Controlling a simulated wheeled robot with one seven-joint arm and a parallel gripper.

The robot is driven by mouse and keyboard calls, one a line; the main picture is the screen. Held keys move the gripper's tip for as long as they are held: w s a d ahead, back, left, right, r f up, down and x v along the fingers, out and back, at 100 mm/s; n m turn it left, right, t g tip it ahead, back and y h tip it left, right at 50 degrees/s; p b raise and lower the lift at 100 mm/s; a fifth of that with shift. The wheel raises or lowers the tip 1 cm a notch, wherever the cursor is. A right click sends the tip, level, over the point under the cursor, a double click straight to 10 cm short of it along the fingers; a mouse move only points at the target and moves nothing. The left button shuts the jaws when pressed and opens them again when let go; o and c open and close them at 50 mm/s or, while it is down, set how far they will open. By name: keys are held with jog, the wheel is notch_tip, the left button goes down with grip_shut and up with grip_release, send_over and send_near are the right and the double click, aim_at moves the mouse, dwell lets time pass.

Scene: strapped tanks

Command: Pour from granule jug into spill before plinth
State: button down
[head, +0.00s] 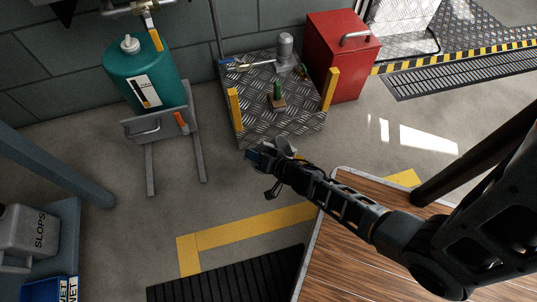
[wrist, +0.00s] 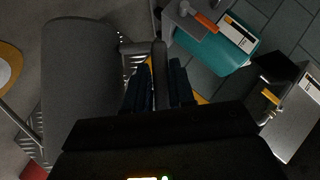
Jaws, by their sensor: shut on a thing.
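My gripper (head: 262,160) is stretched out over the floor in front of the diamond-plate plinth (head: 258,125). In the wrist view its two dark fingers (wrist: 160,90) are shut on the upright handle of the grey granule jug (wrist: 80,85). The jug's body fills the left of that view. In the head view only a small grey part of the jug (head: 284,146) shows beyond the gripper, at the plinth's front edge. I cannot tell its tilt or what is inside. No spill can be made out on the floor; the jug and arm cover part of it.
A teal tank (head: 142,75) stands on a grey stand (head: 160,123) at the left. Yellow posts (head: 235,110) flank the plinth's front, and a red cabinet (head: 335,60) stands behind right. A wooden table (head: 345,255) lies under my arm. Open floor (head: 130,215) lies left.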

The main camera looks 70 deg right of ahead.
aim_at(280, 142)
jog(key=shift+s+d+r+t, duration=0.15)
jog(key=shift+s+t, duration=0.05)
jog(key=shift+t, duration=0.1)
jog(key=shift+m, duration=0.3)
dwell(0.4)
jog(key=shift+s+d+r+t, duration=0.1)
jog(key=shift+s+d+t, duration=0.1)
jog(key=shift+s+t, duration=0.1)
jog(key=shift+m, duration=0.3)
dwell(0.5)
jog(key=shift+s+d+t+y+b, duration=0.25)
jog(key=shift+s+t+y+b, duration=0.05)
jog(key=shift+t+b, duration=0.1)
jog(key=shift+s+m, duration=0.1)
jog(key=shift+m, duration=0.2)
dwell(0.4)
jog(key=shift+s+d+b, duration=0.2)
jog(key=shift+s+b, duration=0.05)
jog(key=shift+b, duration=0.2)
jog(key=shift+d+t, duration=0.1)
jog(key=shift+t, duration=0.2)
jog(key=shift+s+m, duration=0.1)
jog(key=shift+m, duration=0.2)
